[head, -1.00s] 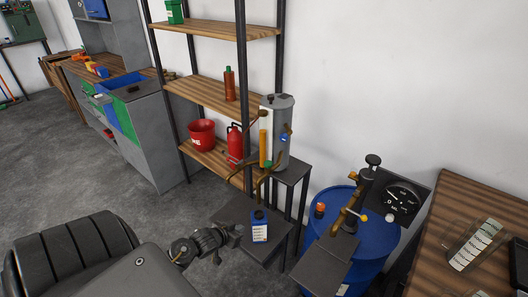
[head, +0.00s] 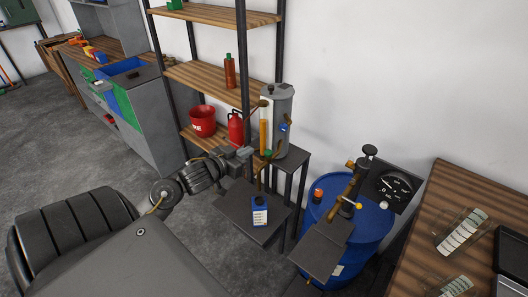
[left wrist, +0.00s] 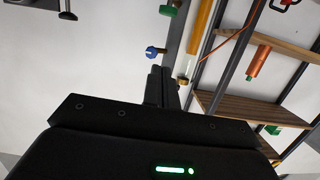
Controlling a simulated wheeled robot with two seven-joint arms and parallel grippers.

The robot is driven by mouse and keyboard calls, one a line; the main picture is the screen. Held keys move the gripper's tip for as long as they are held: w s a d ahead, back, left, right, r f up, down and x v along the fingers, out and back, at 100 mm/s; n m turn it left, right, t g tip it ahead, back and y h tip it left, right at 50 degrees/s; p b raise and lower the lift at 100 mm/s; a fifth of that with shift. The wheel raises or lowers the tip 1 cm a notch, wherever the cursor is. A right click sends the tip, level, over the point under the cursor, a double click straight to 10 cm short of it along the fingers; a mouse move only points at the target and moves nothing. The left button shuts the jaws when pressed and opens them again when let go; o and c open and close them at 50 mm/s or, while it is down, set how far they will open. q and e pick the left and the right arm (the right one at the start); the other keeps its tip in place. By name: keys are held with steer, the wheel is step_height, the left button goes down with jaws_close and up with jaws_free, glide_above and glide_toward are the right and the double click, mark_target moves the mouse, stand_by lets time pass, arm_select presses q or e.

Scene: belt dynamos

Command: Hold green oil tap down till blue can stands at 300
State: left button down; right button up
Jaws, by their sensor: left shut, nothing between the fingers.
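The grey oil tank (head: 284,120) with an amber sight tube stands on a dark stand by the shelf. Green (left wrist: 168,9) and blue (left wrist: 153,51) knobs also show in the left wrist view. The blue can (head: 259,212), with a white scale label, stands upright on the low dark platform (head: 237,214) below. Its level is too small to read. My left gripper (head: 246,152) is shut and empty, just left of the green tap; contact cannot be told. My right gripper is out of view.
A blue drum (head: 365,232) with a brown pump and a dial stands to the right. A wooden bench (head: 455,205) with clear measuring jugs is at far right. A red bucket (head: 202,121) and red can (head: 235,129) sit on the shelf behind my left gripper.

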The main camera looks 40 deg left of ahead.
arm_select(q)
steer(key=p, duration=0.2)
glide_above(268, 153)
steer(key=f+v, duration=0.1)
steer(key=v, duration=0.2)
steer(key=f, duration=0.4)
steer(key=shift+w+a+f, duration=0.1)
steer(key=shift+w+f, duration=0.05)
steer(key=shift+w, duration=0.25)
steer(key=shift+f, duration=0.65)
